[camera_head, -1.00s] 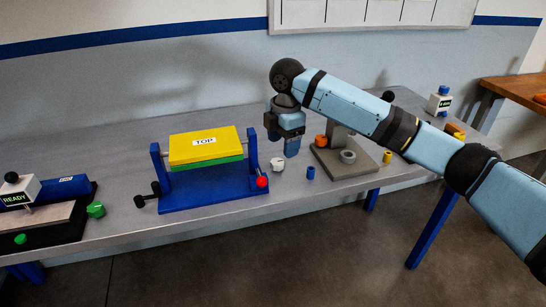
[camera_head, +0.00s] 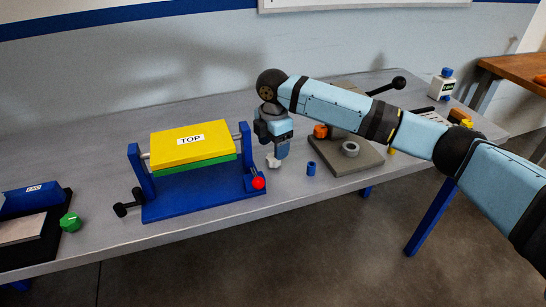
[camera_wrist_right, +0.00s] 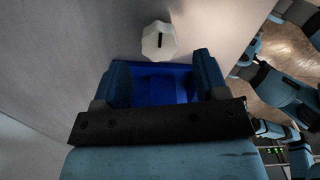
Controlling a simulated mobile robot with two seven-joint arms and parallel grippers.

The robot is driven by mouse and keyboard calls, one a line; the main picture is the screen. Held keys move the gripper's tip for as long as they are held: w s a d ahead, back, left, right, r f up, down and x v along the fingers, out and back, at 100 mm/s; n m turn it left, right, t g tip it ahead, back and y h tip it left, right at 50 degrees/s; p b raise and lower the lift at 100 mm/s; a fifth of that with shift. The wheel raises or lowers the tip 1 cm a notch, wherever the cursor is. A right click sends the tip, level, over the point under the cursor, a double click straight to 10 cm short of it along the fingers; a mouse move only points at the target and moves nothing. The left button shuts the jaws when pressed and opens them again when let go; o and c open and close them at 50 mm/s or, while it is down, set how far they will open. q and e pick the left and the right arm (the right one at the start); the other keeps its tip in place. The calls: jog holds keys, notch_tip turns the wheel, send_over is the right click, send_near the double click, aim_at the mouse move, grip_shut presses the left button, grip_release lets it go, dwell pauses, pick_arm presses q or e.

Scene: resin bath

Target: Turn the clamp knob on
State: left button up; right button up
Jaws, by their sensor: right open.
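A small white faceted knob (camera_head: 274,162) stands on the grey table, right of the blue stand; my gripper partly hides it in the head view. In the right wrist view the white knob (camera_wrist_right: 158,42) shows a black mark on its face. My right gripper (camera_head: 281,152) points down close to this knob, open. In the wrist view its two fingers (camera_wrist_right: 162,65) stand apart with a blue surface showing between them, and the knob lies just beyond the tips. Contact cannot be told. A green knob (camera_head: 70,222) sits at the far left. Which knob is the clamp's is not marked.
The blue stand (camera_head: 205,198) carries a yellow block (camera_head: 192,152) marked TOP, a red ball (camera_head: 258,183) and a black crank (camera_head: 128,205). A small blue cylinder (camera_head: 311,168) and a grey base (camera_head: 365,160) stand to the right.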

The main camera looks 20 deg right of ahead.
aim_at(273, 157)
jog(key=shift+f, duration=1.9)
pick_arm(q)
jog(key=shift+f, duration=0.1)
